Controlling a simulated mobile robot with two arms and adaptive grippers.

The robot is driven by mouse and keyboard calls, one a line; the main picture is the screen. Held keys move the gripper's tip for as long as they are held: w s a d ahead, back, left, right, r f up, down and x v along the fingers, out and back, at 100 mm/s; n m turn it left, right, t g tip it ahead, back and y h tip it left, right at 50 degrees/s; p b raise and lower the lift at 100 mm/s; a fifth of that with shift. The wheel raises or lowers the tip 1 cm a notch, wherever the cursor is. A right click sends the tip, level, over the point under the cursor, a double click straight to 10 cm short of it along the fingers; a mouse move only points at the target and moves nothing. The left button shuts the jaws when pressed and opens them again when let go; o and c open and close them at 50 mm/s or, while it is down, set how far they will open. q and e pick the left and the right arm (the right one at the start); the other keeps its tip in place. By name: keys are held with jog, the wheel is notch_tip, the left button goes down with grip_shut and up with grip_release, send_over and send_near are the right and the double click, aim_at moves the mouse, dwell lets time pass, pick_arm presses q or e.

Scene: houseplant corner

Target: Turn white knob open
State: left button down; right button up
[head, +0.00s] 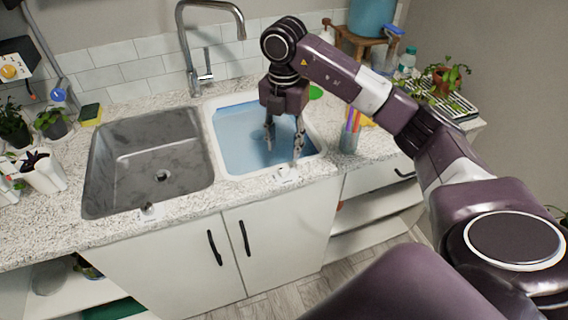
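A small white fitting (287,174), which looks like a white knob, sits on the counter's front rim before the right basin. Which way it is turned is too small to tell. A second small pale fitting (150,209) sits on the rim before the left basin. My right gripper (283,156) points down over the front of the right basin, its two fingers apart with nothing between them. My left gripper is not in view.
The grey left basin (107,190) is empty; the right basin (318,140) holds blue water. A tall faucet (188,50) stands behind them. A cup of coloured sticks (349,140) stands right of the gripper. Potted plants (52,122) line the left counter.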

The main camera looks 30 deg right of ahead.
aim_at(284, 167)
notch_tip(284, 167, down, 8)
jog(key=shift+r+p, duration=0.2)
jog(key=shift+p, duration=0.5)
grip_shut()
